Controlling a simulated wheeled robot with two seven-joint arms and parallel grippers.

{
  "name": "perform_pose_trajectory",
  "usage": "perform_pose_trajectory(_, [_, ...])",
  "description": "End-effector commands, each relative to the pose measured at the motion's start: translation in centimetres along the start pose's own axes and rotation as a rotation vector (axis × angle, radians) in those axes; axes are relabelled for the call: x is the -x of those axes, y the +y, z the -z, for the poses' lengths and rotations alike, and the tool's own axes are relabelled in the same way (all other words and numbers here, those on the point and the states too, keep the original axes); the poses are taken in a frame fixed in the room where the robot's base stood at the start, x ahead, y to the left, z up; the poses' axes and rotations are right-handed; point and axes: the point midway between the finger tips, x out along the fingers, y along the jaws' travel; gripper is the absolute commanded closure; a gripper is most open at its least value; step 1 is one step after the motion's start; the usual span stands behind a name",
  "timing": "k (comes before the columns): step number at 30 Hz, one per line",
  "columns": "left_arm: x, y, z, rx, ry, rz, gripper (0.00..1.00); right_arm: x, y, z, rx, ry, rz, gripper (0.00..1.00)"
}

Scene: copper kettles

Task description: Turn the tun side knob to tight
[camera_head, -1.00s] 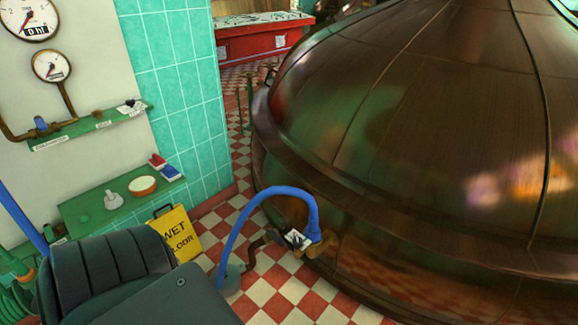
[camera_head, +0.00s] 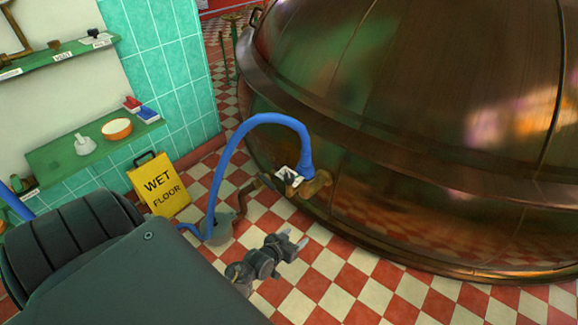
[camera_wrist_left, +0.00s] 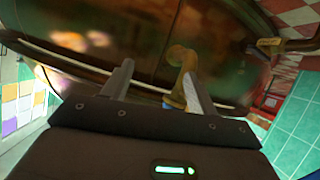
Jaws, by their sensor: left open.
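The tun (camera_head: 420,150) is a large copper vessel filling the right of the head view. Low on its side a brass fitting (camera_head: 318,184) joins a blue hose, beside a small white card (camera_head: 287,178) with a dark mark. I cannot clearly pick out the side knob. My right gripper is out of view.
A yellow wet floor sign (camera_head: 160,186) stands left. Green shelves (camera_head: 70,155) line the wall. Floor right of my gripper is clear.

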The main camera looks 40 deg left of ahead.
Motion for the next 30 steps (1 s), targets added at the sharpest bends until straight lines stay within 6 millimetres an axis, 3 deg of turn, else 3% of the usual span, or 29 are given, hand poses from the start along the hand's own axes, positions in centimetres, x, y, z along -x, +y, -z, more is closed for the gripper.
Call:
perform_pose_trajectory(1, [-0.7,-1.6,1.9,-0.002,0.095,0.026,0.41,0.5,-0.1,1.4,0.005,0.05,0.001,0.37])
perform_pose_trajectory(3, [-0.2,-3.4,5.4,-0.015,0.201,0.057,0.41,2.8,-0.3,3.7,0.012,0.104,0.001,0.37])
perform_pose_trajectory(6, [1.2,-5.5,9.0,-0.04,0.316,0.099,0.41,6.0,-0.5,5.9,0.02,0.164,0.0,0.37])
perform_pose_trajectory(9, [2.7,-6.9,11.4,-0.066,0.393,0.132,0.41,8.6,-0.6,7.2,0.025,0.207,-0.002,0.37])
perform_pose_trajectory(14, [4.1,-7.8,13.2,-0.09,0.447,0.159,0.41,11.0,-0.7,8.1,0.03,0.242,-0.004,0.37])
perform_pose_trajectory(20, [4.2,-8.0,13.7,-0.093,0.454,0.163,0.41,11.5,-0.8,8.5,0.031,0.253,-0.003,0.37])
perform_pose_trajectory(23, [3.4,-8.1,14.0,-0.092,0.455,0.163,0.41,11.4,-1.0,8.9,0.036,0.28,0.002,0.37])
perform_pose_trajectory(30, [-0.5,-8.7,15.8,-0.092,0.455,0.163,0.41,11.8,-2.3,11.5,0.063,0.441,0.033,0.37])
